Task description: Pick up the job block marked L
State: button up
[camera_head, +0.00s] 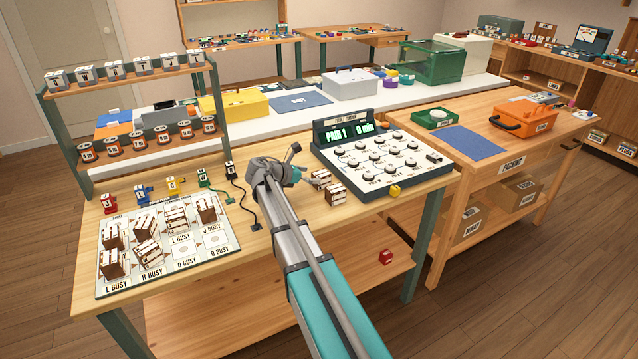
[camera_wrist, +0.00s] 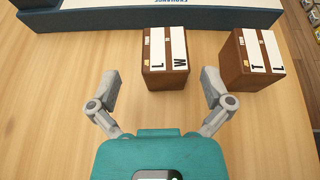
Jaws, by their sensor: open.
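Two brown wooden blocks with cream, lettered tops stand on the bench. In the wrist view, the block marked L and W (camera_wrist: 166,62) is ahead of my gripper, and the block marked T and L (camera_wrist: 252,55) is to its right. My gripper (camera_wrist: 160,75) is open and empty, its fingers on either side of the L and W block's near part, with gaps on both sides. In the head view, my gripper (camera_head: 294,174) is left of this pair (camera_head: 322,179), whose letters are too small to read there.
The console (camera_head: 400,178) reading "PAIR 1" and "0 min" stands just beyond the blocks. A board (camera_head: 190,262) with several similar blocks and spots labelled busy lies at left. A red cube (camera_head: 385,257) sits on the lower shelf.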

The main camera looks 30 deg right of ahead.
aim_at(324, 177)
jog(key=shift+d, duration=0.1)
jog(key=x, duration=0.1)
jog(key=b+x, duration=0.2)
jog(key=x, duration=0.1)
jog(key=shift+s+f, duration=0.3)
jog(key=shift+f, duration=0.05)
jog(key=shift+w+d+f, duration=0.1)
jog(key=shift+d+f, duration=0.05)
jog(key=shift+d, duration=0.25)
jog(key=shift+c, duration=0.3)
jog(key=c, duration=1)
